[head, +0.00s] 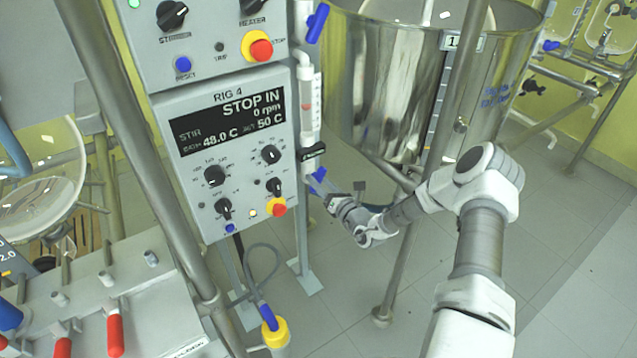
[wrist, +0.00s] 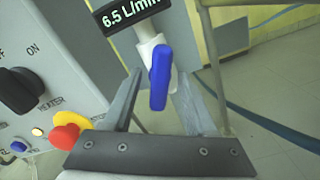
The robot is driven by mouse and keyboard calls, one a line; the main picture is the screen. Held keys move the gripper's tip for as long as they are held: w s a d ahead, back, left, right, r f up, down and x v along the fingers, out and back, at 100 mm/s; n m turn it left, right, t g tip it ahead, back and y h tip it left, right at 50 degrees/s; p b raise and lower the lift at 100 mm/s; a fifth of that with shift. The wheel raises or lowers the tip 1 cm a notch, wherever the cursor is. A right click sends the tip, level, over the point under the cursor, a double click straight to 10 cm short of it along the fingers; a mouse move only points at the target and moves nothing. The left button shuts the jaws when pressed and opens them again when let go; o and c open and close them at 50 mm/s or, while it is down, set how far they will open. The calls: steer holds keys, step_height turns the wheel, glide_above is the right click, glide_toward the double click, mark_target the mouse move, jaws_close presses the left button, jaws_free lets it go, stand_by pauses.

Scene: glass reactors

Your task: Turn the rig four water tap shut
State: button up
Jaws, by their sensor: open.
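The rig four water tap has a blue lever handle (head: 318,180) below the flow meter, beside the RIG 4 panel (head: 225,140). In the wrist view the blue handle (wrist: 160,78) hangs roughly in line with its white pipe (wrist: 150,45). My gripper (head: 322,184) is at the tap. In the wrist view my gripper (wrist: 160,85) is open, with one finger on each side of the handle. I cannot tell whether either finger touches it. The flow display (wrist: 130,14) reads 6.5 L/min.
The rig four panel with its knobs and red-yellow stop button (wrist: 65,135) is close on the left. A large steel vessel (head: 400,80) and a frame post (head: 412,240) stand at the right. Another blue tap handle (head: 317,24) is higher up.

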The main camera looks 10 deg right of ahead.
steer(key=shift+w+a, duration=0.15)
steer(key=shift+w, duration=0.25)
steer(key=shift+c, duration=0.3)
jaws_close()
steer(key=shift+m, duration=0.3)
steer(key=shift+m+p, duration=0.9)
steer(key=m+p, duration=0.1)
steer(key=m, duration=0.2)
steer(key=shift+m+p, duration=0.3)
steer(key=m+p, duration=0.1)
steer(key=m, duration=0.5)
steer(key=shift+f, duration=0.1)
steer(key=shift+s, duration=0.1)
